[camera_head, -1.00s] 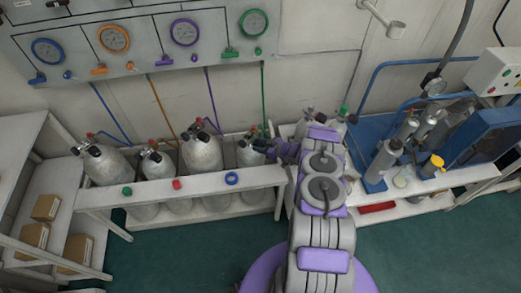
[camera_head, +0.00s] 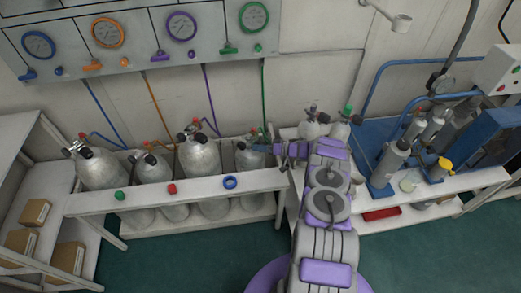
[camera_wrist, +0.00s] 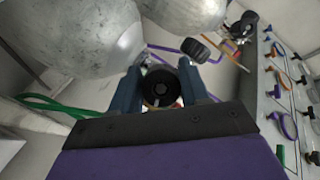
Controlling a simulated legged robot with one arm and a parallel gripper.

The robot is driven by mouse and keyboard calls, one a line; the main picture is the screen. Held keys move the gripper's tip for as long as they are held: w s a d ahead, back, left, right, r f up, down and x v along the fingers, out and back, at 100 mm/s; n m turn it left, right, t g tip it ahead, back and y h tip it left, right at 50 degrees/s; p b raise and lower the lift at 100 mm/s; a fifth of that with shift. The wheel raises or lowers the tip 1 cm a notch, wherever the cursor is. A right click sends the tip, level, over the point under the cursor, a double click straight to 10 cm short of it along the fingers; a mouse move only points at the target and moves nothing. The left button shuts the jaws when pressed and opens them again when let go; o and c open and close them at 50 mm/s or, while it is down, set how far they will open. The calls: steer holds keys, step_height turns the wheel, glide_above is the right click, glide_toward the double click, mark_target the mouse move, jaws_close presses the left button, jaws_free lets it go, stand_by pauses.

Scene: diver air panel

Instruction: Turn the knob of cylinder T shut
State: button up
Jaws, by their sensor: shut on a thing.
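A row of grey cylinders stands in a white rack; no letter T is readable on any of them. My gripper (camera_head: 268,148) is at the top of the rightmost rack cylinder (camera_head: 249,158), below the green hose. In the wrist view, my gripper's two dark blue fingers (camera_wrist: 162,88) stand on either side of a round black knob (camera_wrist: 160,84), seen end-on. The gripper is shut on this knob. The valve behind it is mostly hidden by the knob and fingers.
Other cylinders (camera_head: 199,153) with black knobs stand to the left in the rack. The gauge panel (camera_head: 140,32) hangs on the wall behind. Two more cylinders (camera_head: 310,129) stand just right of my gripper. A green hose (camera_wrist: 50,103) runs left in the wrist view.

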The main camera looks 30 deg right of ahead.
steer(key=shift+s+d+f+m, duration=0.15)
steer(key=shift+f+m, duration=0.1)
steer(key=shift+m, duration=0.25)
steer(key=shift+y, duration=0.4)
steer(key=o, duration=0.8)
steer(key=shift+o, duration=1.1)
steer(key=shift+d, duration=0.1)
steer(key=shift+r, duration=0.1)
steer(key=shift+s+d+r, duration=0.1)
steer(key=shift+d+r, duration=0.05)
steer(key=p+v, duration=0.2)
steer(key=v, duration=1.4)
steer(key=shift+s+d, duration=0.15)
steer(key=shift+d, duration=0.25)
